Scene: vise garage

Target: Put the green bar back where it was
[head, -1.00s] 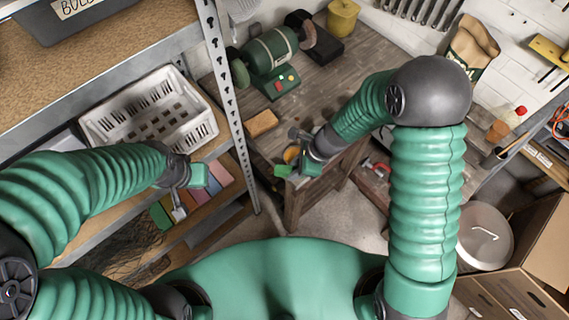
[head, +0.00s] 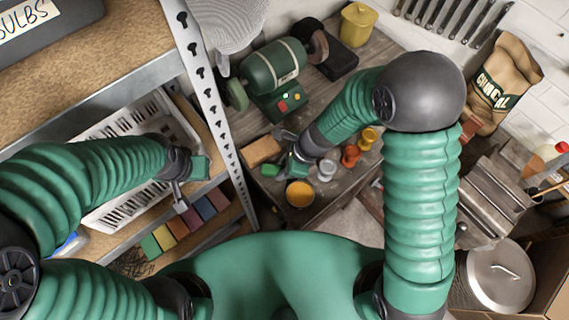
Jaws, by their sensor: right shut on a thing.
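My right gripper (head: 283,160) is over the front left of the wooden workbench. It is shut on a small bright green piece, which looks like the green bar (head: 270,170); only a short part of it shows. A row of coloured blocks (head: 185,227) lies on a lower shelf at left, with a green one (head: 151,247) at its near end. My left gripper (head: 180,190) hangs above that row, in front of the white basket (head: 105,215). Its fingers are too small and overlapped to tell whether they are apart.
A tan block (head: 261,151) lies left of my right gripper. A green bench grinder (head: 275,80) stands behind. A perforated metal shelf post (head: 205,90) rises between shelf and bench.

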